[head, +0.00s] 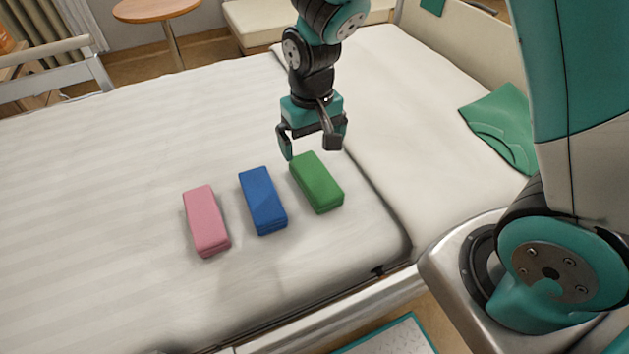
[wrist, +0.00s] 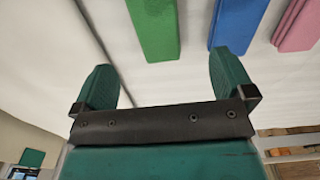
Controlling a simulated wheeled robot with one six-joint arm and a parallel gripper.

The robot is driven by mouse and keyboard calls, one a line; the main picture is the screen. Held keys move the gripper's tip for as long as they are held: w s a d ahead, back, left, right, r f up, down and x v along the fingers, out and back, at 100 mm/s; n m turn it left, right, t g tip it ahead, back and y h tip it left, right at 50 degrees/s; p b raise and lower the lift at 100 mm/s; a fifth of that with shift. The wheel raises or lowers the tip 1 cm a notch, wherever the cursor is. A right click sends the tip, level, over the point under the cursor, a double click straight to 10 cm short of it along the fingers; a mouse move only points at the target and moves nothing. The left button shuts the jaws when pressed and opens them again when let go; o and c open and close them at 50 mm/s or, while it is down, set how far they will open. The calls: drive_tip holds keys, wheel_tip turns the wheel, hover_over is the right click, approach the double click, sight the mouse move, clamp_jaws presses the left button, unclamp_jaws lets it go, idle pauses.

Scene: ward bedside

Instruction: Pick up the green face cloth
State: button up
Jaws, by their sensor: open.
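The green face cloth (head: 317,182) is a folded block lying on the bed, the rightmost of three folded cloths. In the wrist view the green cloth (wrist: 153,28) is at the top, a little beyond the space between the fingers. My gripper (head: 311,150) is open and empty, just behind and above the far end of the green cloth. Its two fingers also show in the wrist view (wrist: 165,85), spread apart. I see no contact with the cloth.
A blue cloth (head: 263,201) lies left of the green one, with a narrow gap. A pink cloth (head: 206,221) lies further left. A bed rail (head: 55,78) stands at far left. The bed sheet (head: 110,170) is clear around the cloths. A green folded fabric (head: 505,128) lies at right.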

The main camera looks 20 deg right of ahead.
hover_over(315, 175)
drive_tip(key=f, duration=0.5)
drive_tip(key=shift+a+f, duration=0.15)
drive_tip(key=shift+a, duration=0.2)
drive_tip(key=shift+w+d+f, duration=0.1)
drive_tip(key=shift+d+f, duration=0.1)
drive_tip(key=shift+f, duration=1.15)
drive_tip(key=shift+d+f, duration=0.15)
drive_tip(key=shift+f, duration=1.15)
drive_tip(key=c, duration=1)
